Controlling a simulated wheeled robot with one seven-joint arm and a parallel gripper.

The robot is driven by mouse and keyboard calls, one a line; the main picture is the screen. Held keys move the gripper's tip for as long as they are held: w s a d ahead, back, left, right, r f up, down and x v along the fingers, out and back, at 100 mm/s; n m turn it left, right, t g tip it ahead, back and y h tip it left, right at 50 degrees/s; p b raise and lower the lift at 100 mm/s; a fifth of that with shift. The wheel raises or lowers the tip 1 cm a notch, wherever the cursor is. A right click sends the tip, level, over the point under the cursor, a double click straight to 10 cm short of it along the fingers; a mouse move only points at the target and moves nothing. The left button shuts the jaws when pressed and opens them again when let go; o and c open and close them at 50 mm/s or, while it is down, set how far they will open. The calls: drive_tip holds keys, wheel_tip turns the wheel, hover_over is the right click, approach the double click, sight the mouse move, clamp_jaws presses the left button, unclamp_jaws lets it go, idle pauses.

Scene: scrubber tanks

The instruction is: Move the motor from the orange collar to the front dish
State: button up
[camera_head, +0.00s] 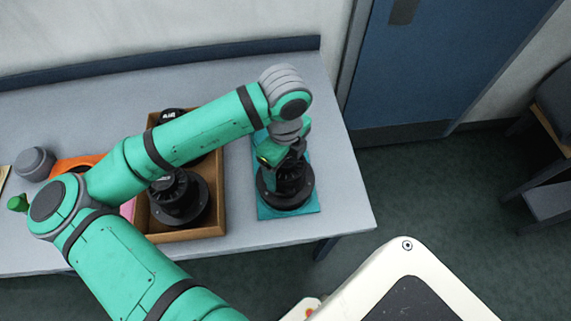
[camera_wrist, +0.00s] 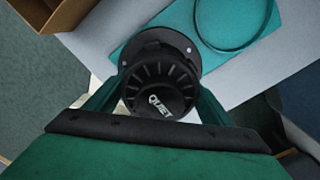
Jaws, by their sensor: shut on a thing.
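A black motor (camera_head: 286,188) with a wide round flange and a ribbed body is in my gripper (camera_head: 285,152). In the wrist view the motor (camera_wrist: 160,88) is upright, its cap reads "QUIET", and the green fingers are on both sides. The motor is over a teal board (camera_head: 302,211) at the table's right end. A round teal dish rim (camera_wrist: 247,44) shows on the board beside the motor in the wrist view. Whether another dish is under the flange is hidden, and I cannot tell if the flange touches the board. The orange collar (camera_head: 78,163) is at the left, partly behind my arm.
A wooden tray (camera_head: 222,190) left of the board holds a black motor (camera_head: 178,198) and another black item (camera_head: 170,115). A grey round part (camera_head: 34,163) stands at the far left. The table (camera_head: 340,190) has bare room right of the board.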

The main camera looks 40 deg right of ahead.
drive_tip(key=o, duration=2.1)
drive_tip(key=shift+o, duration=0.6)
drive_tip(key=shift+r, duration=0.1)
drive_tip(key=shift+r, duration=3.4)
